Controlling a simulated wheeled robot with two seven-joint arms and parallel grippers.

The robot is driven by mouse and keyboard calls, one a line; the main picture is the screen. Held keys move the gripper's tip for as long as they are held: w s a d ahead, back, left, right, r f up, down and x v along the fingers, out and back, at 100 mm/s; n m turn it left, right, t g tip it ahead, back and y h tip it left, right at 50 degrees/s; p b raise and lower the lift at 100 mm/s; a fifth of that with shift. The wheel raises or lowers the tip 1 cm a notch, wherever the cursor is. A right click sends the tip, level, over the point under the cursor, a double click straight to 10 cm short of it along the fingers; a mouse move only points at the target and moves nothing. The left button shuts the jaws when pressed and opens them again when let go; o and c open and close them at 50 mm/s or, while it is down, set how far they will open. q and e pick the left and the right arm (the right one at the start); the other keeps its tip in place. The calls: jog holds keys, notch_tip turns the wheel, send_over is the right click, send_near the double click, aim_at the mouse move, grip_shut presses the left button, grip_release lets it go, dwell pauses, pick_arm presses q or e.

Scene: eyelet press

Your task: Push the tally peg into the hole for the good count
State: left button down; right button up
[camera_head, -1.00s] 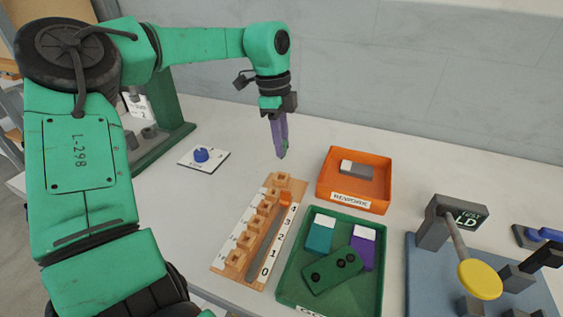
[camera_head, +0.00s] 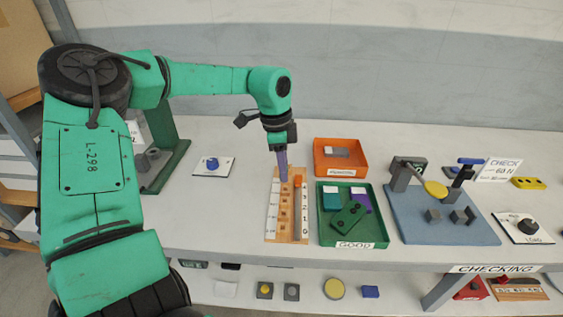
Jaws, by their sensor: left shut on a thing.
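The wooden tally board (camera_head: 273,238) stands near the table's front edge, with a row of holed blocks, a dark groove and white number strips. An orange piece (camera_head: 298,181) sits at the groove's far end. My right gripper is out of view.
The green GOOD tray (camera_head: 382,227), right of the board, holds a teal, a purple and a green piece. Behind it stands an orange rework tray (camera_head: 320,146) with a grey and white piece. A blue-based checking fixture (camera_head: 480,232) is further right. A blue-knobbed plate (camera_head: 205,172) lies left.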

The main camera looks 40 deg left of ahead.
pick_arm(q)
jog(key=shift+w+f, duration=0.25)
jog(key=shift+w, duration=0.2)
jog(key=shift+s+f+b, duration=0.1)
jog(key=shift+s+b, duration=0.05)
jog(key=shift+b, duration=0.25)
notch_tip(320, 180, down, 5)
jog(key=b, duration=0.4)
jog(key=shift+f+b, duration=0.2)
jog(key=shift+b, duration=0.15)
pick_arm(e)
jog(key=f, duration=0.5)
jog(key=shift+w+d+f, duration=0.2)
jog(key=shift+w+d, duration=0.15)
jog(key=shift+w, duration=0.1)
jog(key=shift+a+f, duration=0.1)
